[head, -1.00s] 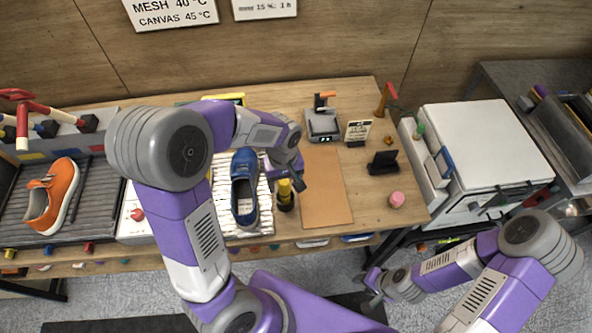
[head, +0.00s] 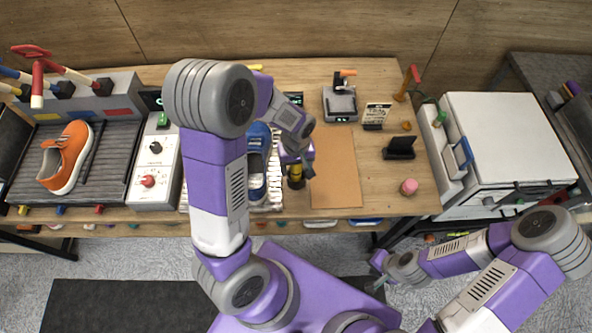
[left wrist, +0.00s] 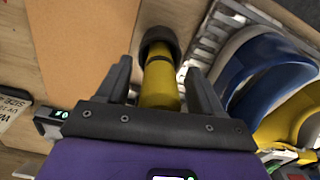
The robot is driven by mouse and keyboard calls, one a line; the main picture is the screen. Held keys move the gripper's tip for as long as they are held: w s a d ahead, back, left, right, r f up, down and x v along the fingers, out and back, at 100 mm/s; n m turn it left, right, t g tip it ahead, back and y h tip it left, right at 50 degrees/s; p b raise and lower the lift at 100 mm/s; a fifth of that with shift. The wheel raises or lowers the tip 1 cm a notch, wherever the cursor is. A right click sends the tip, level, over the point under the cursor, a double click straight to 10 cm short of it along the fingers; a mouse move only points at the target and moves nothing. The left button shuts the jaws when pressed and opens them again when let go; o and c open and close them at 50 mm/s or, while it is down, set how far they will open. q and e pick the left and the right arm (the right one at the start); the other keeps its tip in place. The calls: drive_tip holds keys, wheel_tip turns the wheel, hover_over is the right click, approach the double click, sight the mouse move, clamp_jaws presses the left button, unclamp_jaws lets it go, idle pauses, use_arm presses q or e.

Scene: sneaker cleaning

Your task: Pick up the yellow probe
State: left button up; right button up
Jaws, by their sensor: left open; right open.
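The yellow probe (left wrist: 160,82) is a yellow cylinder with a dark end cap. In the left wrist view it lies between the two open fingers of my left gripper (left wrist: 165,88), with no clear contact on either side. In the head view the probe (head: 296,183) shows beside the blue sneaker, partly hidden by my left gripper (head: 298,165) above it. My right gripper (head: 376,273) is open and empty, low in front of the table at the right.
A blue sneaker (head: 257,165) on a white rack stands close left of the probe. A brown mat (head: 334,178) lies right of it. An orange sneaker (head: 66,158), a control box (head: 153,172), a scale (head: 340,102) and a pink object (head: 409,187) are also on the table.

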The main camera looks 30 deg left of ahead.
use_arm(q)
drive_tip(key=c, duration=1.1)
drive_tip(key=shift+r, duration=0.1)
